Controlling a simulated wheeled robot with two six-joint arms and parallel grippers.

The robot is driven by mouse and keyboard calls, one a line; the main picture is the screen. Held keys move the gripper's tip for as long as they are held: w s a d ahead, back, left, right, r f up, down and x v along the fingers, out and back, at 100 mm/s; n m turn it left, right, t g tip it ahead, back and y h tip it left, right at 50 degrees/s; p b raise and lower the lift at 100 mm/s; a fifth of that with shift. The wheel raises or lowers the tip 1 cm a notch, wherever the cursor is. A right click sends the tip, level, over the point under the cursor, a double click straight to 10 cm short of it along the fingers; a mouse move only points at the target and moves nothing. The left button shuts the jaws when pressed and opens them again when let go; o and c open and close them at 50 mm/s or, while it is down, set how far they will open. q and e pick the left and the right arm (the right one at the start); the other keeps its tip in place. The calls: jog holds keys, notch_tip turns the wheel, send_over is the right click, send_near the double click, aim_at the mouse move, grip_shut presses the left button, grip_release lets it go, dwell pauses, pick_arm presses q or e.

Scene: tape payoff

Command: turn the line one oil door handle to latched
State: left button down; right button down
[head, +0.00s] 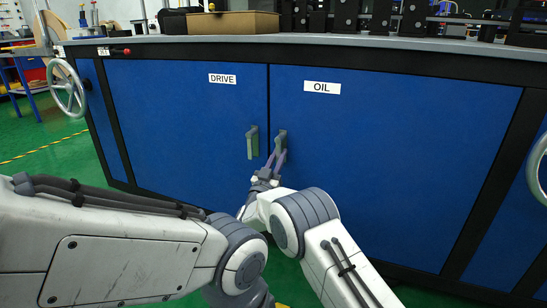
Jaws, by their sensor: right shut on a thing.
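The oil door (400,150) is a blue panel with a white OIL label (322,88). Its grey-green handle (281,136) is at the door's left edge, and its upper part shows roughly upright. My right gripper (279,155) reaches up from below and is shut on the handle. The fingers cover the handle's lower part, so its exact angle is hard to tell. My left arm crosses the lower left, and its gripper is out of view.
The drive door (180,120) is left of the oil door, its upright handle (252,143) close beside my right gripper. Handwheels stand at the left (67,88) and right edge (540,168). A cardboard box (232,22) sits on the worktop.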

jog(key=shift+a, duration=0.15)
dwell(0.4)
jog(key=c, duration=0.8)
grip_release()
jog(key=shift+s+a+f+p, duration=0.1)
jog(key=shift+s+p, duration=0.2)
jog(key=p+v, duration=0.4)
jog(key=v, duration=0.5)
jog(key=shift+s+f+p, duration=0.2)
jog(key=shift+s+p, duration=0.1)
jog(key=shift+s, duration=0.05)
jog(key=shift+a, duration=0.1)
